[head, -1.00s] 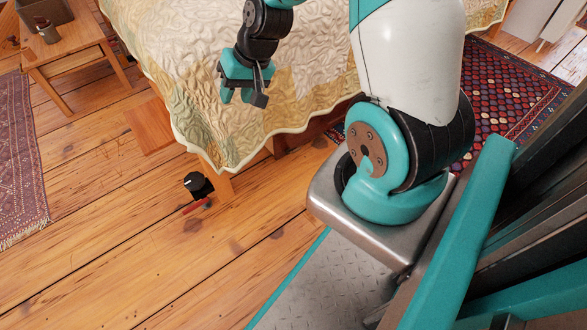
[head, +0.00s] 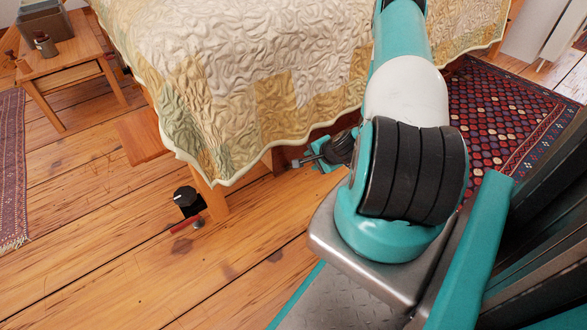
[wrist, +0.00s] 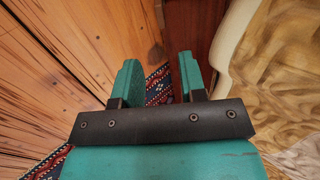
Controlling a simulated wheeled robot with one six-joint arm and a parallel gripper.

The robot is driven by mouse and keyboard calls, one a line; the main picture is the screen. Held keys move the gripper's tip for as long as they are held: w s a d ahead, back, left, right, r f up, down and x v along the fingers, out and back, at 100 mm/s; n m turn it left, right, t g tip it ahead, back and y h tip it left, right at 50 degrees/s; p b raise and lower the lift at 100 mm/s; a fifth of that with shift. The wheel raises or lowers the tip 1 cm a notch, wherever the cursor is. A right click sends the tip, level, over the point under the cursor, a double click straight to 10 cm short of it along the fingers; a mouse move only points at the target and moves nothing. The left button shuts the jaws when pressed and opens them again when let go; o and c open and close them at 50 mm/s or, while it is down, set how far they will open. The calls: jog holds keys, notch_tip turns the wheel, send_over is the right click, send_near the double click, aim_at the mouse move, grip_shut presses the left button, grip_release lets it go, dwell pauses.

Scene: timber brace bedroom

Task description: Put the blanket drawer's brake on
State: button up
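A black caster-like part (head: 187,200) with a white mark on top and a red lever (head: 186,223) stands on the floor beside the bed's near corner leg (head: 212,198). The lever lies low, close to the floor. A wooden panel (head: 143,136) juts out from under the quilt to its left; I cannot tell whether it is the blanket drawer. My gripper (head: 308,160) is low beside the bed's side, right of the lever and well apart from it. In the wrist view my gripper (wrist: 158,78) is open and empty, near a reddish-brown wooden bed side (wrist: 190,30).
The quilt (head: 240,80) hangs over the bed edge above the lever. A bedside table (head: 85,48) stands at the upper left. A patterned rug (head: 505,115) lies at the right and another (head: 12,165) at the left edge. The plank floor before the lever is clear.

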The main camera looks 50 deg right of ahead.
jog(key=b+x, duration=0.7)
jog(key=x, duration=0.7)
jog(key=shift+a+f+b, duration=0.1)
jog(key=shift+f+b, duration=0.25)
jog(key=shift+w+f, duration=0.35)
jog(key=shift+w, duration=0.1)
jog(key=shift+c, duration=0.4)
grip_shut()
